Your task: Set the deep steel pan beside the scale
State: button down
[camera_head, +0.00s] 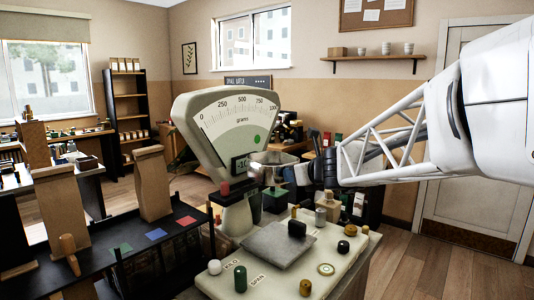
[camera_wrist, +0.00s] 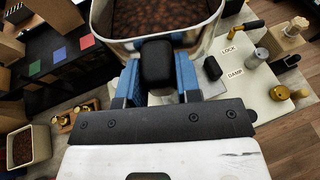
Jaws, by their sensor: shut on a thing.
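The deep steel pan (camera_head: 270,160) is held up in front of the scale's column, above its grey square plate (camera_head: 278,246). The wrist view shows the pan (camera_wrist: 205,40) at the top with brown beans inside and a black handle (camera_wrist: 157,62) toward me. My gripper (camera_head: 322,172) comes from the right, its blue fingers (camera_wrist: 158,84) shut around the handle. The cream scale (camera_head: 235,125) has a dial in grams and a small display partly hidden by the pan. The pan's far side is cut off in the wrist view.
The scale's bench carries several knobs and small weights (camera_head: 306,287). A dark counter (camera_head: 130,240) at left holds paper bags (camera_head: 152,184) and coloured squares. A bin of beans (camera_wrist: 27,147) shows at lower left in the wrist view. Bottles and containers (camera_head: 326,205) stand behind the plate.

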jog(key=s+a+f+n+g+y, duration=0.2)
jog(key=s+a+f, duration=0.3)
jog(key=s+f, duration=0.4)
jog(key=s+a+f+n+g+y, duration=0.2)
jog(key=s+a+f, duration=0.4)
jog(key=s+f, duration=0.3)
jog(key=s+a+f+n+g+y, duration=0.1)
jog(key=s+a+f+n+g, duration=0.1)
jog(key=s+a+f, duration=0.3)
jog(key=s+f+n, duration=0.1)
jog(key=s+f, duration=0.3)
jog(key=s, duration=0.6)
jog(key=shift+a+f+y, duration=0.3)
jog(key=shift+f+y, duration=0.1)
jog(key=shift+f, duration=2.95)
jog(key=shift+f, duration=0.5)
jog(key=c, duration=0.7)
grip_release()
jog(key=shift+c, duration=0.2)
jog(key=shift+d+r, duration=0.1)
jog(key=shift+d, duration=0.15)
